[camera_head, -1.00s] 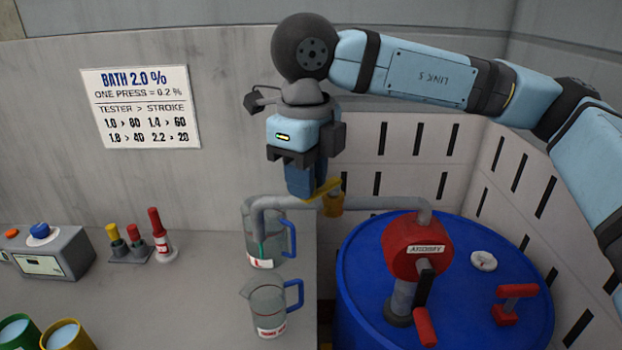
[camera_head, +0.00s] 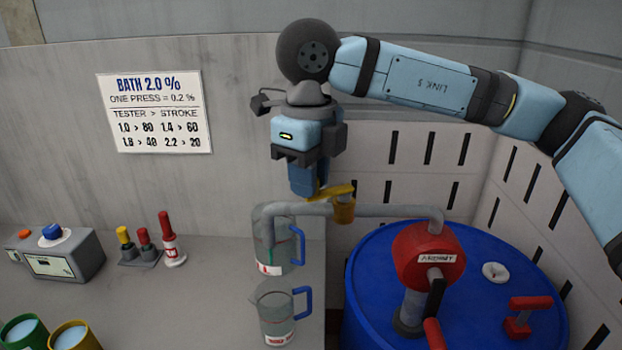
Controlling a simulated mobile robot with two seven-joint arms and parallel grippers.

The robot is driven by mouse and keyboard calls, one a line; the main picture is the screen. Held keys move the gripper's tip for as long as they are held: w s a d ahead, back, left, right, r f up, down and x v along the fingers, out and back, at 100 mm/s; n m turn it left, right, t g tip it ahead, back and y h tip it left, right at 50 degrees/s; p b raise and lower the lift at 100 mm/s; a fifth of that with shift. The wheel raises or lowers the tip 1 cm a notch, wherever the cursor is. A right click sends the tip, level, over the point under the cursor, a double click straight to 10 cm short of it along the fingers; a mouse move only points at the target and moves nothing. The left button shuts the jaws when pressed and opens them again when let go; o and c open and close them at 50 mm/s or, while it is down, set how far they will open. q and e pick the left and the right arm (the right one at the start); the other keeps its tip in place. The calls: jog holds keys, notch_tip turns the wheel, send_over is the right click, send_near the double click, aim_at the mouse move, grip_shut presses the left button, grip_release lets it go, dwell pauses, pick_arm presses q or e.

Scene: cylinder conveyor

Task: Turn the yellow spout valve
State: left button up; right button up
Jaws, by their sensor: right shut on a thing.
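The yellow spout valve (camera_head: 342,205) sits on the grey spout pipe (camera_head: 390,211) that runs left from the red pump on the blue drum. Its flat yellow lever (camera_head: 338,191) points left toward my right gripper. My right gripper (camera_head: 309,192) points down from above and is shut on the lever's left end. The fingertips partly hide that end. The pipe's left end bends down into the rear clear jug (camera_head: 267,240) with a blue handle. My left gripper is not in view.
The red pump (camera_head: 422,254) with a crank stands on the blue drum (camera_head: 375,290). A front clear jug (camera_head: 272,308) stands on the bench (camera_head: 190,300). A tester box (camera_head: 60,255) and small red and yellow bottles stand left. The bench between is clear.

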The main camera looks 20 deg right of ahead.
jog(key=shift+w, duration=0.45)
jog(key=shift+w+d, duration=0.2)
jog(key=shift+w, duration=0.25)
jog(key=shift+o, duration=1.3)
jog(key=shift+w, duration=0.1)
jog(key=o, duration=0.7)
jog(key=shift+d, duration=0.15)
jog(key=o, duration=0.7)
jog(key=shift+r+p, duration=1.05)
jog(key=shift+r, duration=1.5)
